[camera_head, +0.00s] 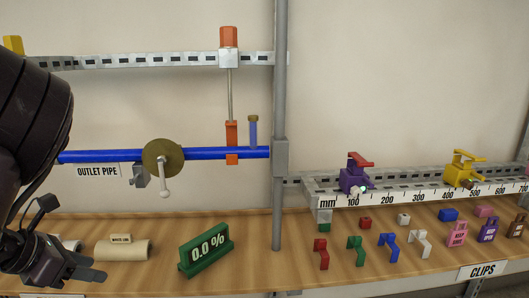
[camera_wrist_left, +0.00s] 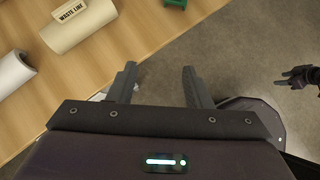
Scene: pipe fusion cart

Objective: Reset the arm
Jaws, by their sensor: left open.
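My left arm (camera_head: 30,110) comes in from the left in the head view. My left gripper (camera_head: 85,275) is low at the left, near the table's front edge and close to the beige waste line pipe (camera_head: 122,251). In the left wrist view its two fingers (camera_wrist_left: 160,84) stand apart with nothing between them, with floor behind the gap. A dark gripper, which seems to be my right one (camera_wrist_left: 300,77), shows at the right edge of the left wrist view. It is too small to tell whether it is open.
The wooden table (camera_head: 300,240) bears a green 0.0 % sign (camera_head: 206,250) and several coloured clips (camera_head: 388,246). A blue outlet pipe (camera_head: 215,154) with a brass wheel (camera_head: 162,160) runs behind. A purple clamp (camera_head: 353,178) and a yellow clamp (camera_head: 461,171) sit on the ruled rail.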

